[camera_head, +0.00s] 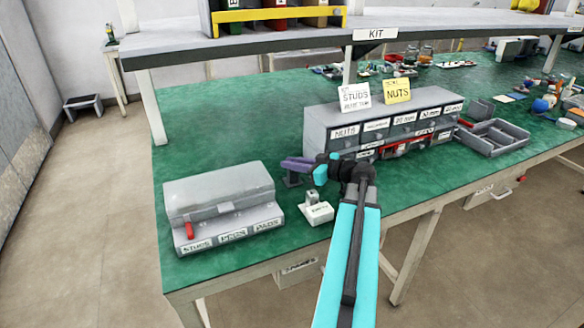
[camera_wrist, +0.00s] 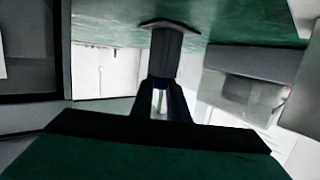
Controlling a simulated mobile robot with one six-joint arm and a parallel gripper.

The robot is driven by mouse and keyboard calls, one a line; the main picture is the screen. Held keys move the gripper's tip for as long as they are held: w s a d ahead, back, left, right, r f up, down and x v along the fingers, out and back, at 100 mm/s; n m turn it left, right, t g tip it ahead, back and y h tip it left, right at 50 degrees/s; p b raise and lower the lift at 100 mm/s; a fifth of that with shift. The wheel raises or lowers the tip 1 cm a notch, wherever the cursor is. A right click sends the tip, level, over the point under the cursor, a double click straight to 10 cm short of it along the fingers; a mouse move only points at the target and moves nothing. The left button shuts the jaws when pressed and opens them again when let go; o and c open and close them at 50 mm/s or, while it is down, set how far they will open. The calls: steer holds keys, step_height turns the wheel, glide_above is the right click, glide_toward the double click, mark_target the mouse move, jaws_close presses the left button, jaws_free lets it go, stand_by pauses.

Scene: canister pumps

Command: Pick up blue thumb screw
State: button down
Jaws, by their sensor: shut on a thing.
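My gripper (camera_wrist: 160,100) is shut on the blue thumb screw (camera_wrist: 160,84) in the wrist view. Only a dark blue part and a pale shaft of the screw show between the two dark fingers; the rest is hidden. A dark grey post with a wider foot (camera_wrist: 167,45) is directly beyond the fingertips; I cannot tell whether the screw touches it. In the head view my teal arm reaches over the green bench, its end beside a purple piece (camera_head: 298,163) on a dark stand. The screw cannot be made out there.
A grey lidded box (camera_head: 220,190) stands left on the green bench (camera_head: 225,130). A small white labelled block (camera_head: 319,213) sits near the front edge. A grey drawer unit (camera_head: 335,117) stands behind my arm, with an open tray (camera_head: 495,137) to its right. A shelf (camera_head: 300,38) hangs above.

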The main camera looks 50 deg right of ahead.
steer(key=shift+r, duration=0.15)
steer(key=shift+r, duration=1.7)
steer(key=s+a+b, duration=0.1)
steer(key=s+b, duration=0.3)
steer(key=s, duration=0.7)
steer(key=shift+a+r, duration=0.15)
steer(key=shift+r, duration=0.05)
steer(key=shift+s+a+r+b, duration=0.15)
steer(key=shift+s+b, duration=0.65)
steer(key=shift+b, duration=0.45)
steer(key=shift+s+a+r+b, duration=0.15)
steer(key=shift+s+b, duration=0.65)
steer(key=shift+b, duration=0.45)
steer(key=shift+s+r+b, duration=0.15)
steer(key=shift+s+b, duration=0.65)
steer(key=shift+b, duration=0.45)
